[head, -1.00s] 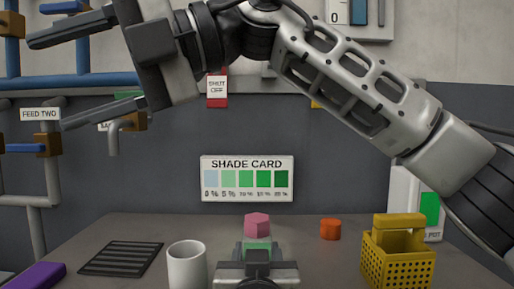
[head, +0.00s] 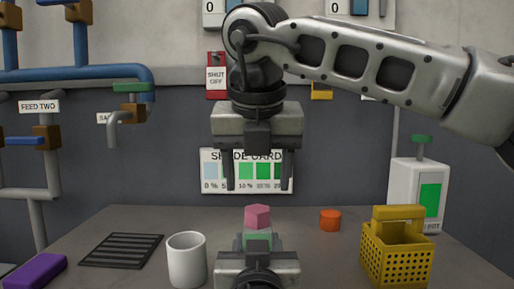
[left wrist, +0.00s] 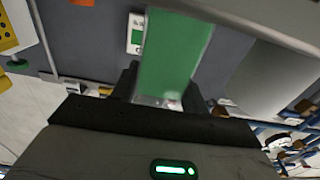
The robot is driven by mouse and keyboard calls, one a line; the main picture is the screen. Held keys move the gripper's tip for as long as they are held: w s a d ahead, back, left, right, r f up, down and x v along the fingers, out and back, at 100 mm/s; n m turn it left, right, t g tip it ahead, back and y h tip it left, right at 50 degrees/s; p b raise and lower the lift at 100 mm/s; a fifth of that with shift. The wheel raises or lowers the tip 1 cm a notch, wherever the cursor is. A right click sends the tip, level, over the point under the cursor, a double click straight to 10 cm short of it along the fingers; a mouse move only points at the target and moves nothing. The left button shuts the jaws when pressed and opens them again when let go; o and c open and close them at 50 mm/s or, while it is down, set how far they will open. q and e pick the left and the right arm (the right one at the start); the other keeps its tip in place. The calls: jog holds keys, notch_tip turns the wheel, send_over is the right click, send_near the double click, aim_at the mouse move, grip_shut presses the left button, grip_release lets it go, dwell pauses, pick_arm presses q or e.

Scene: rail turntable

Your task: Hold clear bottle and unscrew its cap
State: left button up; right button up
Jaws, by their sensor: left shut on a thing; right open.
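The bottle (head: 257,241) shows a green body topped by a pink faceted cap (head: 257,215). My left gripper (head: 257,250) is shut on the bottle and holds it upright, hiding its lower part. In the left wrist view the green body of the bottle (left wrist: 172,55) fills the space between the dark fingers (left wrist: 160,85). The cap is on top of the bottle in the head view. My right gripper (head: 258,187) is open and empty, fingers pointing down, straight above the cap in the picture and apart from it.
On the table (head: 215,222) are a white cup (head: 187,262), a dark grille (head: 122,251), a purple block (head: 36,272), an orange piece (head: 330,220) and a yellow basket (head: 396,256). A white dispenser (head: 408,185) stands behind. Pipes and valves line the left wall; a shade card (head: 210,175) hangs behind.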

aim_at(257, 209)
jog(key=x, duration=0.6)
jog(key=shift+w+f, duration=0.1)
jog(key=shift+f, duration=0.15)
jog(key=c, duration=1.1)
